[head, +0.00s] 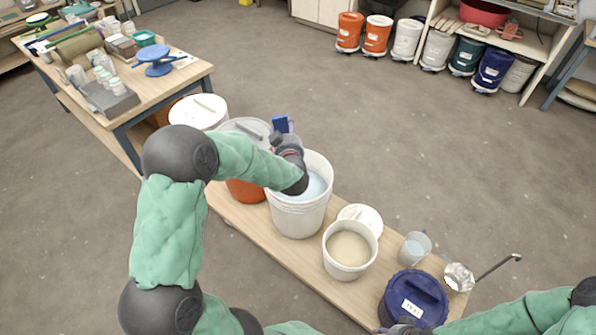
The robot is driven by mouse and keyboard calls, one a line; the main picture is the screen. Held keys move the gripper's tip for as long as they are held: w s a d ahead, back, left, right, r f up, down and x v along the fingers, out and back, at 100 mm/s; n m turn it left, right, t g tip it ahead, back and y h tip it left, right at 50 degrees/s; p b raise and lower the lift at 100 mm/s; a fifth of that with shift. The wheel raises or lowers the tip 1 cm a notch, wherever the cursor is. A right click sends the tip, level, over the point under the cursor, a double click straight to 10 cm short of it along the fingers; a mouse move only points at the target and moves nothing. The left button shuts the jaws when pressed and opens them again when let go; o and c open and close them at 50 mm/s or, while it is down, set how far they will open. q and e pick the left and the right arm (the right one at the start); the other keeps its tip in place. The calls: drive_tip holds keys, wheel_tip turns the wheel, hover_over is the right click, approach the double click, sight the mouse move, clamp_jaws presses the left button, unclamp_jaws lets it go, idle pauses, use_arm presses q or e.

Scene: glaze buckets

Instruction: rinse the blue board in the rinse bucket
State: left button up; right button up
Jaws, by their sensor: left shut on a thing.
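The blue board (281,124) shows as a small blue piece at the tip of my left gripper (279,139), which is shut on it. My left arm reaches across the white rinse bucket (298,218), which holds pale bluish water. The board is above the bucket's far left rim, outside the water that I can see. My wrist hides part of the bucket's opening. My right gripper (402,328) is only partly in view at the bottom edge, beside a dark blue lidded bucket (414,298); its fingers cannot be made out.
Along the bench (310,277) stand a bucket of cream glaze (347,262), a white lid (361,217), a clear beaker (414,248) and a ladle (460,276). A grey-lidded orange bucket (244,191) stands left of the rinse bucket. Open floor lies beyond.

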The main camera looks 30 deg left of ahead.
use_arm(q)
wheel_tip(320, 180, up, 8)
drive_tip(key=s+p, duration=0.1)
drive_tip(key=p, duration=0.4)
drive_tip(key=shift+s+f, duration=0.15)
drive_tip(key=shift+s, duration=0.15)
idle(0.7)
wheel_tip(320, 180, up, 5)
drive_tip(key=p, duration=0.3)
drive_tip(key=shift+p, duration=0.4)
